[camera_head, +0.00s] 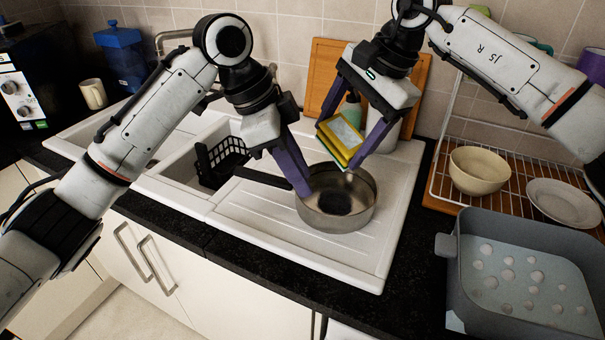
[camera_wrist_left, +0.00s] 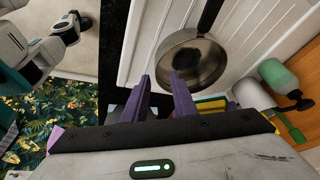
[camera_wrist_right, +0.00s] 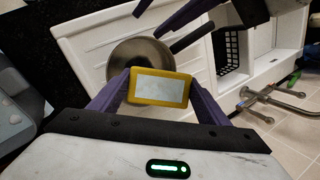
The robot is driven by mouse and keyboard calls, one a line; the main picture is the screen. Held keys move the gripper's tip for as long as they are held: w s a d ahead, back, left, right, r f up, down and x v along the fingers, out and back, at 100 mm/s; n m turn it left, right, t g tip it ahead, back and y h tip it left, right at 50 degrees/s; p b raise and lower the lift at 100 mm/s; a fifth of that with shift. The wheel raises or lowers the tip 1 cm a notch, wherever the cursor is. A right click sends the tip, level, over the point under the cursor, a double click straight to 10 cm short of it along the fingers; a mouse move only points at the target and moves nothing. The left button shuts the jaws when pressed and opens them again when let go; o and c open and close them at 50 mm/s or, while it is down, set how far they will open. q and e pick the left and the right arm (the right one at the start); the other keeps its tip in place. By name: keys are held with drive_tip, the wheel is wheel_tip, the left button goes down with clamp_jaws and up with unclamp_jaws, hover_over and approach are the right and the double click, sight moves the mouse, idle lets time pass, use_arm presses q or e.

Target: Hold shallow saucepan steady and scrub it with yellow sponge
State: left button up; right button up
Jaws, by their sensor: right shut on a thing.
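The shallow saucepan (camera_head: 358,212) sits upright on the sink's drainboard, its black handle (camera_head: 262,177) pointing left. A dark patch (camera_head: 335,202) marks its inside bottom; it also shows in the left wrist view (camera_wrist_left: 187,60). My left gripper (camera_head: 299,188) is at the pan's near-left rim, fingers apart with a visible gap in the left wrist view (camera_wrist_left: 160,82). I cannot tell whether they touch the rim. My right gripper (camera_head: 338,152) is shut on the yellow sponge (camera_wrist_right: 139,97), which has a pale face and green edge. The sponge is above the pan's back right side, apart from it.
A black rack (camera_head: 220,160) stands in the sink left of the pan. A wooden board (camera_head: 325,62) and bottles stand behind. At right are a dish rack with a bowl (camera_head: 480,170) and plate (camera_head: 563,203), and a grey tub (camera_head: 458,280). The front drainboard (camera_head: 300,250) is clear.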

use_arm(q)
approach(326, 232)
drive_tip(key=x, duration=0.2)
drive_tip(key=d+x, duration=0.1)
drive_tip(key=x, duration=0.3)
drive_tip(key=shift+w+d, duration=0.2)
drive_tip(key=shift+d, duration=0.05)
drive_tip(key=shift+c, duration=0.4)
clamp_jaws()
drive_tip(key=shift+a+f, duration=0.1)
drive_tip(key=shift+a, duration=0.05)
idle(1.1)
drive_tip(key=shift+c, duration=0.2)
unclamp_jaws()
drive_tip(key=shift+o, duration=0.2)
